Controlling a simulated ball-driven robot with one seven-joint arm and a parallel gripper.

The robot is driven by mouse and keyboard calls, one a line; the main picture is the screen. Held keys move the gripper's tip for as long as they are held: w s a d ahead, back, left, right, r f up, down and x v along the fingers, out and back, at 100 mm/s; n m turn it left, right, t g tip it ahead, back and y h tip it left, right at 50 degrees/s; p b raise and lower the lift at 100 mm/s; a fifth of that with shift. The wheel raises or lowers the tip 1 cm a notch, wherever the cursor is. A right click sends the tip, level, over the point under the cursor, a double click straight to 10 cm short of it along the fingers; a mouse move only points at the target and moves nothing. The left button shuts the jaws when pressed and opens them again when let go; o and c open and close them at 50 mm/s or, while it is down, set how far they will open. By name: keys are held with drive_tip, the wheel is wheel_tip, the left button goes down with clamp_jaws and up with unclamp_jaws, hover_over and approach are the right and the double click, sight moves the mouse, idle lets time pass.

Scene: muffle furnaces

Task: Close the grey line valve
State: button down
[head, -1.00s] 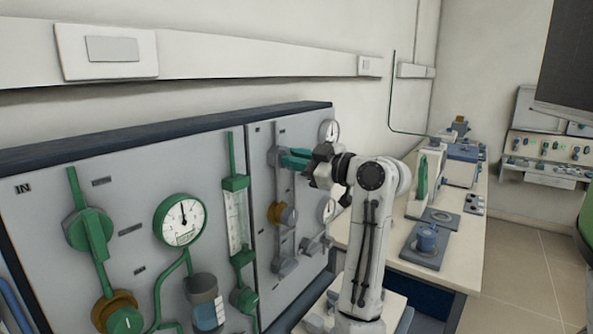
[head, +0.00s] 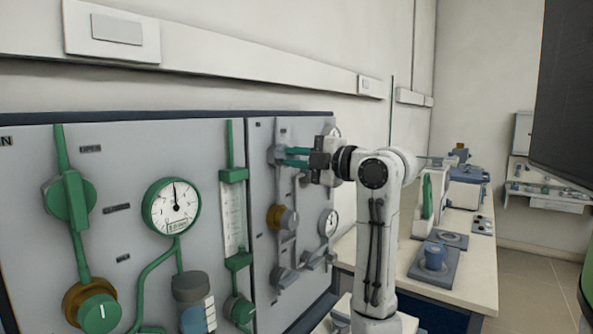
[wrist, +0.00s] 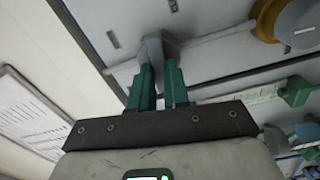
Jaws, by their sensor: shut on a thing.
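The grey line valve (head: 275,154) is at the top of the grey pipe on the right-hand panel. In the wrist view its grey handle (wrist: 154,50) stands out from the panel between the green fingertips. My gripper (head: 285,157) reaches in from the right, its two green fingers one above the other. In the wrist view my gripper (wrist: 158,78) is shut on the handle, one finger on each side. The fingers hide part of the handle, and its exact angle is hard to tell.
Lower on the same panel are a brass-collared grey knob (head: 282,218), a gauge (head: 328,222) and other grey valves. The left panel carries green valves (head: 70,196), a large gauge (head: 171,206) and a flowmeter (head: 233,217). A bench (head: 395,285) with instruments stands right.

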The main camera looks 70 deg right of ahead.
drive_tip(key=shift+f+n+b, duration=0.2)
drive_tip(key=shift+n+b, duration=0.5)
drive_tip(key=shift+n, duration=0.2)
drive_tip(key=c, duration=1.1)
unclamp_jaws()
drive_tip(key=shift+r, duration=0.1)
drive_tip(key=b+v, duration=0.1)
drive_tip(key=v, duration=0.9)
drive_tip(key=shift+s, duration=0.4)
drive_tip(key=shift+s+a, duration=0.1)
